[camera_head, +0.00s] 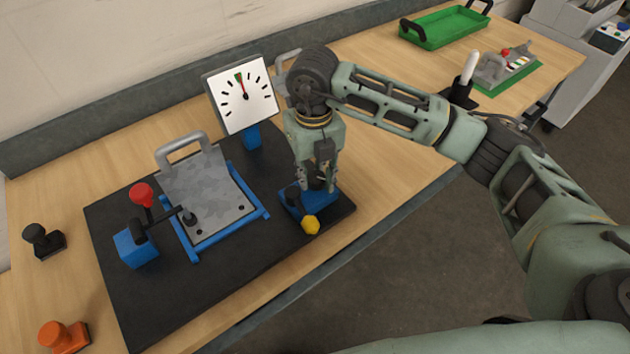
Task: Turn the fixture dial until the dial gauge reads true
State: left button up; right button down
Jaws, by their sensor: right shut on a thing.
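The fixture dial (293,198) sits on a blue base at the right end of a black plate, with a yellow knob-like part (310,224) at its front. My right gripper (318,186) points down over it and is shut on the dial, hiding much of it. The dial gauge (258,112) stands behind on a blue post, with a white face and black ticks. My left gripper is not in view.
A grey metal plate with a handle (205,185) lies in a blue frame beside a red-knobbed clamp (141,196). A black stamp-like piece (42,240) and an orange one (63,336) stand at left. A green tray (440,40) is at the far right.

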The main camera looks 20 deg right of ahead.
aim_at(312, 178)
jog(key=shift+a+n+b, duration=0.25)
jog(key=shift+n+b, duration=0.8)
jog(key=shift+n, duration=0.15)
jog(key=shift+s+r, duration=0.1)
jog(key=c, duration=1.5)
grip_release()
jog(key=shift+a, duration=0.1)
jog(key=shift+c, duration=0.2)
jog(key=shift+r, duration=4)
